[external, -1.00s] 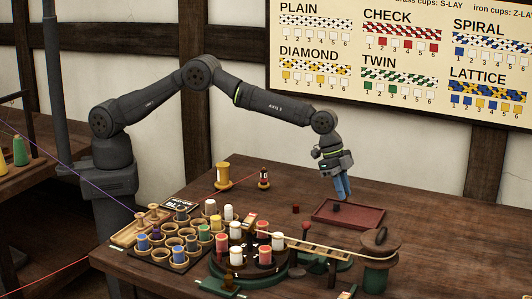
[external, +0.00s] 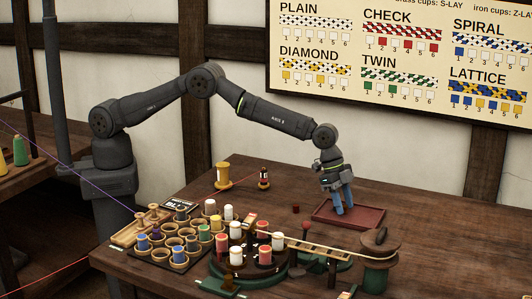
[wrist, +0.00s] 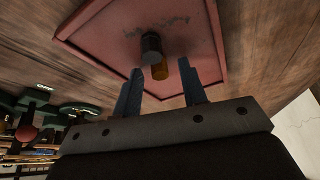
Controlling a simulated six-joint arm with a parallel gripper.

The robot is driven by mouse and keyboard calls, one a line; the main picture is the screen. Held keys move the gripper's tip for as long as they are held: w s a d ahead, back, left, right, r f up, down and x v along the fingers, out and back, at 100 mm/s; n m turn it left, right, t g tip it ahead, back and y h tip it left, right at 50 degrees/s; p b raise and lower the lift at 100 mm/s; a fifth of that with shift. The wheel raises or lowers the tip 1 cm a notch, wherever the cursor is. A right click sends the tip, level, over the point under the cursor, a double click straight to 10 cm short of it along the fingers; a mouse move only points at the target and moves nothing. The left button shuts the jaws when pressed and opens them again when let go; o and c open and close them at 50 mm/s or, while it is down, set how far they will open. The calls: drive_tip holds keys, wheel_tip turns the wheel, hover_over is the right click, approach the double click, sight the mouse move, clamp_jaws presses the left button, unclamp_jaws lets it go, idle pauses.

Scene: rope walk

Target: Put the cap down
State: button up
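The red tray (external: 368,217) lies on the table below my gripper (external: 342,212). In the wrist view the tray (wrist: 95,30) holds a small dark cylindrical piece, seemingly the cap (wrist: 150,45), with an amber-brown piece (wrist: 160,69) right against or beside it. I cannot tell whether the two are joined. My gripper (wrist: 161,88) is open, its two blue fingers apart with a gap between them. Both pieces show beyond the fingertips, around the gap, and nothing appears clamped. In the external view the fingers hide most of the cap.
A small dark red piece (external: 296,209) stands on the table left of the tray. In front are a round green stand (external: 222,268) with several bobbins, a wooden bar and a green post with a wooden top (external: 376,241). Clear table lies right of the tray.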

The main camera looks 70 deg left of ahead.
drive_tip(key=shift+r, duration=0.1)
drive_tip(key=v, duration=1.2)
drive_tip(key=shift+r, duration=0.1)
drive_tip(key=x, duration=1.2)
drive_tip(key=shift+r, duration=1.25)
drive_tip(key=shift+f, duration=0.1)
